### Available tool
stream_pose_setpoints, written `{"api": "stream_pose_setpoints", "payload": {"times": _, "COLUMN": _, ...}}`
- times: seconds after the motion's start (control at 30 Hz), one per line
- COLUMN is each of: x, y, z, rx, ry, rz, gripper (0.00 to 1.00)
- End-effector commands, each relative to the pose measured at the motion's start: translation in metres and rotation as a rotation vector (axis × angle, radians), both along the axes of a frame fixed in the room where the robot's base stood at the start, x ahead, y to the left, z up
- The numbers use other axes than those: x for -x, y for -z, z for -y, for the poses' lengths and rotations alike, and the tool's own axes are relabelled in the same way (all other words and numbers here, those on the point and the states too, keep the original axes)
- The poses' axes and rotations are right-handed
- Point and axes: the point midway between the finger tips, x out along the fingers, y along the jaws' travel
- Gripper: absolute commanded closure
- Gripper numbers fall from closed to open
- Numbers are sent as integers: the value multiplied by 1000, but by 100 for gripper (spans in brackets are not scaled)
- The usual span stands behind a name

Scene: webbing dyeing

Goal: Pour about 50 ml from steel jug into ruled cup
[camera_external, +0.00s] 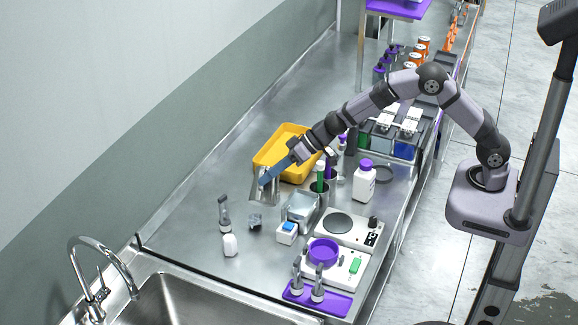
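The steel jug (261,190) is at the end of my arm, left of the yellow tray, and looks tilted. My gripper (267,180), with blue fingers, reaches down-left to the jug and appears shut on it; the exact grip is small and partly hidden. A small clear grey vessel (255,221) stands on the steel bench just below the jug in the picture, apart from it. It looks like the ruled cup, but its markings and contents are too small to read. No stream of liquid is visible.
A yellow tray (259,162) lies behind my gripper. A clear box (289,216), a hotplate (327,234) and a purple bowl (323,262) on a scale are to the right. A white bottle (230,246) and a grey-topped bottle (224,215) stand left.

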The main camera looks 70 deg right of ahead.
Motion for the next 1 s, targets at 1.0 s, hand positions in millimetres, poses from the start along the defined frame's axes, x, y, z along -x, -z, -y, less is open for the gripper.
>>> {"api": "stream_pose_setpoints", "payload": {"times": 1.0, "x": 10, "y": 46, "z": -46, "rx": 477, "ry": 4, "rz": 126, "gripper": 100}}
